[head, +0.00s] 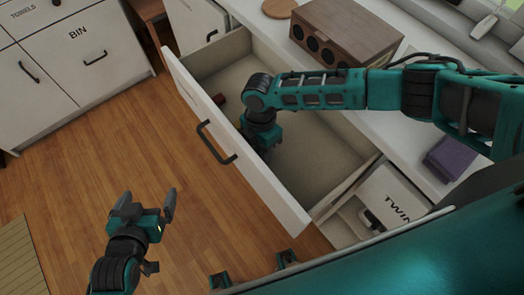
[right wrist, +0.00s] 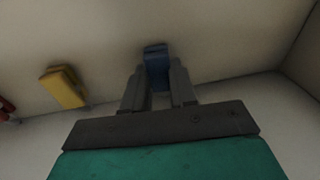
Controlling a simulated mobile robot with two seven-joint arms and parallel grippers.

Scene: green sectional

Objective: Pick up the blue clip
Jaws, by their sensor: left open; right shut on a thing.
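The blue clip (right wrist: 156,62) is between the two fingers of my right gripper (right wrist: 158,80) in the right wrist view, and the gripper is shut on it. In the head view my right arm reaches down into the open drawer (head: 320,150), and its wrist and hand hide the clip and the fingertips. I cannot tell whether the clip touches the drawer floor. My left gripper (head: 149,204) is open and empty above the wooden floor, outside the drawer, at the lower left of the head view.
A yellow clip (right wrist: 63,87) lies left of the blue one, with a red thing (right wrist: 6,108) further left. The drawer's front panel (head: 230,145) stands between my two grippers. A brown wooden box (head: 345,33) and a purple item (head: 452,155) are on the counter.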

